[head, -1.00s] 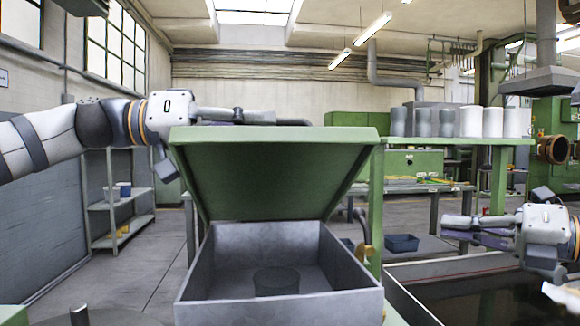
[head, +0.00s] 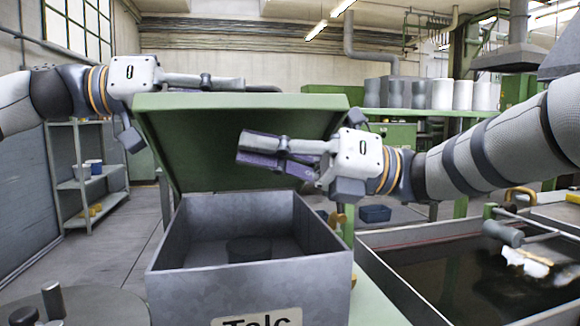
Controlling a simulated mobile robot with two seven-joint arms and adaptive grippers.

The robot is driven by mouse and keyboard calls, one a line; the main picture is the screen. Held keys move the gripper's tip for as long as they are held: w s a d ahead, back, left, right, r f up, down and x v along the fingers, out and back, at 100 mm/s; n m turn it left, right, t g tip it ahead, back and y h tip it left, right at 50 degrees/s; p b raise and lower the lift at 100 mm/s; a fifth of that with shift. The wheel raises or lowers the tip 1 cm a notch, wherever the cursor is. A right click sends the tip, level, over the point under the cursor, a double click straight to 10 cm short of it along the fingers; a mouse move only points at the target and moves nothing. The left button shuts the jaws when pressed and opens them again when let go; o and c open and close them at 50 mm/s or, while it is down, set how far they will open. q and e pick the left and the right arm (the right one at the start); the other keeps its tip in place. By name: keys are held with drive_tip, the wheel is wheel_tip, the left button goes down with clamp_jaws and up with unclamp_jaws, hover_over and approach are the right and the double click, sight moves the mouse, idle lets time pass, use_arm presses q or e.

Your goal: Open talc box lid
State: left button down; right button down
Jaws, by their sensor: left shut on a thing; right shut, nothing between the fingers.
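The grey metal talc box (head: 230,290) stands in the lower middle of the head view with a "Talc" label on its front. Its green lid (head: 200,155) is raised and tilted back, so the box is open. A dark round thing (head: 249,249) sits inside the box. My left gripper (head: 262,88) is at the lid's top edge, shut on the lid, with its fingertips partly hidden behind the edge. My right gripper (head: 245,150) is shut and empty, in front of the lid's underside and above the box.
A tank of dark liquid (head: 440,275) with a grey rim lies right of the box. Several grey and white cylinders (head: 442,95) stand on a green bench behind. Shelves (head: 90,180) stand at the left. A round grey surface with short posts (head: 53,299) is at the lower left.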

use_arm(q)
drive_tip(key=shift+a, duration=0.1)
use_arm(e)
drive_tip(key=shift+w+a+r, duration=0.2)
drive_tip(key=shift+w+r, duration=0.3)
drive_tip(key=shift+r, duration=0.2)
